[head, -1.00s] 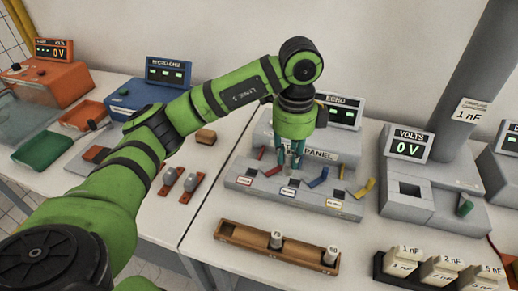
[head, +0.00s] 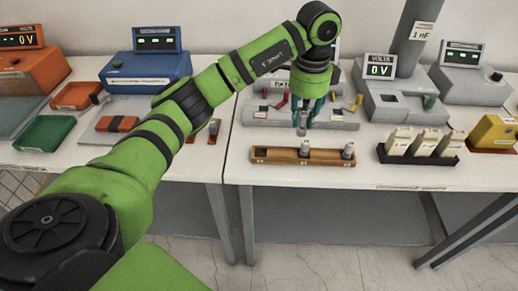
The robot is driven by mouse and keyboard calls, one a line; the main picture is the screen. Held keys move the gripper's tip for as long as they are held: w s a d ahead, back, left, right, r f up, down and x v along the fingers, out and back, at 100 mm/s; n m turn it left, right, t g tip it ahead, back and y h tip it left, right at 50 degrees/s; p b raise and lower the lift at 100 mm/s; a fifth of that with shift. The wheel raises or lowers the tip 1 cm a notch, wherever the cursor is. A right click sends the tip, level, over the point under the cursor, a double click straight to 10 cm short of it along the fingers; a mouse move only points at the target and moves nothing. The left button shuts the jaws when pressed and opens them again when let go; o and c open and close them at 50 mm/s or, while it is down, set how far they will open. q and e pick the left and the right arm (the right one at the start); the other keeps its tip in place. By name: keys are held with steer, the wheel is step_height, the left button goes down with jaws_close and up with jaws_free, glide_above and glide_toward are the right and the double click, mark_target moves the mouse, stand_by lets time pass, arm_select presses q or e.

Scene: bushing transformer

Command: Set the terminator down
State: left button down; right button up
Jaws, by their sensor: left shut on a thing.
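My left gripper (head: 303,118) points down, its teal fingers shut on a small grey terminator (head: 301,131), mostly hidden between the fingertips. It hangs in front of the grey echo panel (head: 342,122), over or just behind the wooden rack (head: 326,157). The rack stands at the table's front. One terminator (head: 305,152) stands near its middle and another, pale-topped one (head: 348,151) near its right end. The left part of the rack looks empty. I cannot tell whether the held terminator touches anything. My right gripper is out of view.
Several white capacitor blocks in a black tray (head: 447,154) stand right of the rack. A grey volts unit (head: 385,100) is behind them. A blue device (head: 148,72) and green tray (head: 45,133) are on the left table. Bare tabletop lies left of the rack.

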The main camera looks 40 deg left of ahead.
arm_select(q)
steer(key=s+a+f+p, duration=0.1)
steer(key=a+f, duration=0.2)
steer(key=s+a+f+p, duration=0.1)
steer(key=a+f+p, duration=0.1)
steer(key=a+f, duration=0.1)
steer(key=s+a+f+p, duration=0.2)
steer(key=a+f, duration=0.1)
steer(key=shift+a+f, duration=0.15)
steer(key=shift+f, duration=0.35)
steer(key=shift+s+f, duration=0.1)
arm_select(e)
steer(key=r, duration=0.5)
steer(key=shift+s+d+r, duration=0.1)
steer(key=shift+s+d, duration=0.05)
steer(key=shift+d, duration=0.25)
arm_select(q)
steer(key=shift+f, duration=0.15)
steer(key=c, duration=1.1)
jaws_free()
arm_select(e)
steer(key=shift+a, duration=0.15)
